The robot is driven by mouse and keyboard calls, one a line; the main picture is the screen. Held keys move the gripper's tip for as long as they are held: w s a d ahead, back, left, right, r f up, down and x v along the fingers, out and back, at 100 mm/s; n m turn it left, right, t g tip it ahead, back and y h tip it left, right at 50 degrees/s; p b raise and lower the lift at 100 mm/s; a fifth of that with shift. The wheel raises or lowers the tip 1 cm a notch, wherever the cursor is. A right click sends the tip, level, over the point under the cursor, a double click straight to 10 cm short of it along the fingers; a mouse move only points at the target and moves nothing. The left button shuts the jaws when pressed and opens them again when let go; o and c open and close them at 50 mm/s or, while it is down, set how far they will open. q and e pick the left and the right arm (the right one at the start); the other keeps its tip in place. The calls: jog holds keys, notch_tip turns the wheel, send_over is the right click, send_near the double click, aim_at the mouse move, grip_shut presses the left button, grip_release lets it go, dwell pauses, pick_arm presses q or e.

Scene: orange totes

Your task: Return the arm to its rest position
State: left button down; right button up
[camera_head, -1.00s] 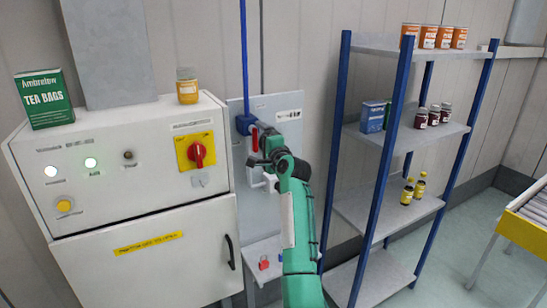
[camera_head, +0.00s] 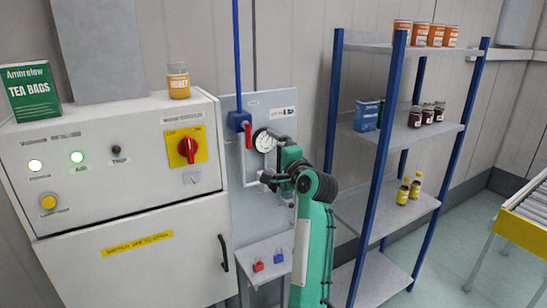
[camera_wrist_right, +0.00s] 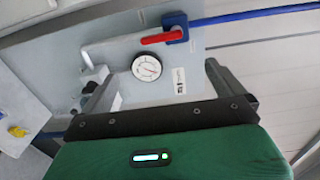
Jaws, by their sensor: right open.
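My right arm is green, and its black right gripper (camera_head: 266,181) is in front of the grey wall panel, below and right of the round gauge (camera_head: 263,140). In the wrist view the right gripper (camera_wrist_right: 155,88) has its two fingers wide apart with nothing between them. Beyond them are the gauge (camera_wrist_right: 146,67), the red lever (camera_wrist_right: 160,38) and its blue valve body (camera_wrist_right: 175,27). In the head view the red lever (camera_head: 248,135) points down from the blue valve body (camera_head: 239,120), apart from the gripper. My left gripper is not in view.
A control cabinet (camera_head: 130,215) stands left, with a tea box (camera_head: 36,92) and a honey jar (camera_head: 178,80) on top. A blue-post shelf (camera_head: 377,170) with jars stands close right of my arm. Red and blue padlocks (camera_head: 268,262) sit on a small ledge below.

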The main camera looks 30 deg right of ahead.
dwell(0.3)
jog(key=w+a+f+n+g, duration=0.2)
jog(key=f, duration=1.1)
jog(key=w+a+f+n+g, duration=0.2)
jog(key=f, duration=1.1)
jog(key=s+a+f+n+g, duration=0.15)
jog(key=s+f, duration=0.25)
jog(key=f, duration=0.6)
jog(key=s+a+f+n+g, duration=0.15)
jog(key=s+f, duration=0.25)
jog(key=f, duration=0.6)
jog(key=s+a+f+n+g, duration=0.1)
jog(key=s+f+n+g, duration=0.15)
jog(key=f, duration=0.75)
jog(key=s+a+f+n+g, duration=0.25)
jog(key=s+f+n, duration=0.25)
jog(key=s+f, duration=1.8)
jog(key=s+f+n+g, duration=0.1)
jog(key=s+f+n, duration=0.1)
jog(key=s, duration=0.9)
jog(key=s+d+f+n+g, duration=0.1)
jog(key=s+f, duration=0.3)
jog(key=s, duration=0.8)
jog(key=s+d+f+n+g, duration=0.1)
jog(key=s+f+n+g, duration=0.2)
jog(key=s, duration=0.8)
jog(key=shift+s+d+f+h, duration=0.2)
jog(key=shift+d+f+h, duration=0.1)
jog(key=shift+f, duration=0.2)
